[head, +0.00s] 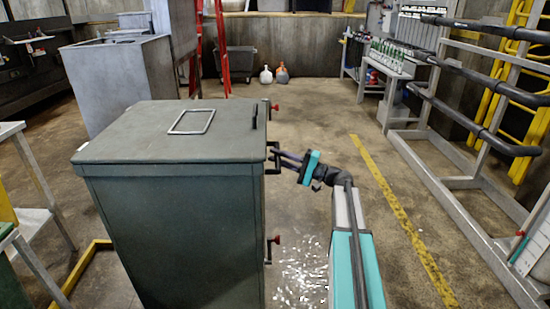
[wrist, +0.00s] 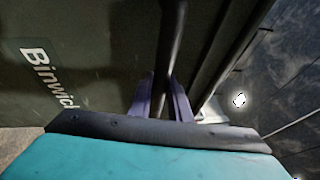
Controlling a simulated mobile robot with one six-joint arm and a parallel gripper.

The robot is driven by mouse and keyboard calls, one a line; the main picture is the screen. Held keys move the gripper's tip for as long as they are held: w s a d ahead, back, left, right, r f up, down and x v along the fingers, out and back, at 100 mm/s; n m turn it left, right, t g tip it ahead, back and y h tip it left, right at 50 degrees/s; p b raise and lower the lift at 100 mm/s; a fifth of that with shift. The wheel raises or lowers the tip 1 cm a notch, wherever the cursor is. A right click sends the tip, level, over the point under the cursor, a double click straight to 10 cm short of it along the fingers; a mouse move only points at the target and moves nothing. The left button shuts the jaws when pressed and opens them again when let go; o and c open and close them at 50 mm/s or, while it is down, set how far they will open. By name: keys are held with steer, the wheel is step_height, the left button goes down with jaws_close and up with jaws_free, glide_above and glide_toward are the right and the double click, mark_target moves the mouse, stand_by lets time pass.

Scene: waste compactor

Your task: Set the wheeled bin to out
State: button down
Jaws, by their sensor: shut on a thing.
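A large dark green-grey box (head: 180,210) with a flat lid stands at the left centre in the head view. A dark bar handle (head: 273,158) is on its right side, between two red-knobbed latches. My gripper (head: 279,153) reaches it from the right and is shut on this handle. In the wrist view the purple fingers (wrist: 163,98) close around the dark bar (wrist: 173,45), in front of a dark panel (wrist: 90,55) lettered "Binwick", cut off. No wheels show on the box, and its lower part is cut off, so I cannot tell whether the wheeled bin is inside.
Open concrete floor (head: 300,230) with a wet-looking patch lies right of the box. A yellow line (head: 405,220) runs across it. A metal rack (head: 440,160) stands at right, a grey table (head: 30,215) at left. A small dark bin (head: 238,62) and a red ladder (head: 221,45) are behind.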

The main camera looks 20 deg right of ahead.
steer(key=c, duration=1.6)
jaws_free()
steer(key=shift+c, duration=0.2)
steer(key=v, duration=1.3)
steer(key=shift+s+d+p, duration=0.25)
steer(key=shift+s+p, duration=0.1)
steer(key=shift+p, duration=0.05)
steer(key=shift+f, duration=0.15)
